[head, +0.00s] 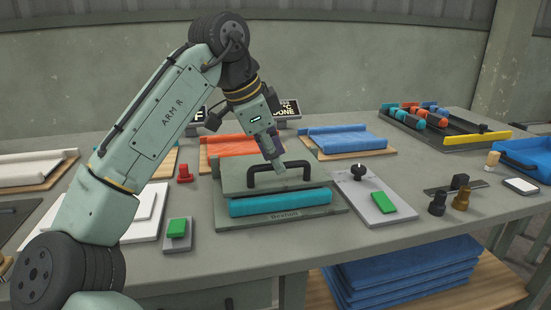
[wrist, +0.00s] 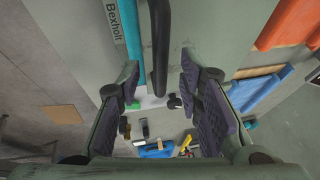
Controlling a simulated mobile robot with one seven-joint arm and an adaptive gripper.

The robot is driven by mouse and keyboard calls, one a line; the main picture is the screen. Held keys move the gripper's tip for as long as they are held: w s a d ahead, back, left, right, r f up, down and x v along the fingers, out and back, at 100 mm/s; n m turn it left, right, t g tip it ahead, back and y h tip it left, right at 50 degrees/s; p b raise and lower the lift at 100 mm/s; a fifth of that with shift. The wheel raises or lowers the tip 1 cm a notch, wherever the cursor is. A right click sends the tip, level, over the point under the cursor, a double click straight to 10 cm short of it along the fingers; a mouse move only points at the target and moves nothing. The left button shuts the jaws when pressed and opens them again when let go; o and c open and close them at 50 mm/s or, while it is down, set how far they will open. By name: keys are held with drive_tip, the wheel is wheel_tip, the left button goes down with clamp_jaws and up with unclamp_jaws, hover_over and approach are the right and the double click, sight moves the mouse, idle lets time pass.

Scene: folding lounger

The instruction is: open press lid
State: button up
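The press (head: 290,222), labelled Bexholt, stands on the bench in the middle of the head view. Its grey-green lid (head: 235,178) lies low over the base, with a black bar handle (head: 279,170) on top. A teal roll (head: 280,202) lies along the front of the press. My gripper (head: 276,163) is just above the handle, pointing down. In the wrist view my gripper (wrist: 160,82) is open, with the handle (wrist: 160,45) in line between its two padded fingers. I see no finger touching the handle. The exact height gap is hard to tell.
A panel with a black knob and green button (head: 384,202) stands right of the press. A green button box (head: 177,228) and a red knob (head: 184,172) are at its left. Orange cloth (head: 232,149) and blue cloth (head: 345,138) lie on boards behind.

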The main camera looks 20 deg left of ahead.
drive_tip(key=shift+w+d+f, duration=0.1)
drive_tip(key=shift+w+f, duration=0.15)
drive_tip(key=shift+f, duration=0.25)
clamp_jaws()
idle(0.6)
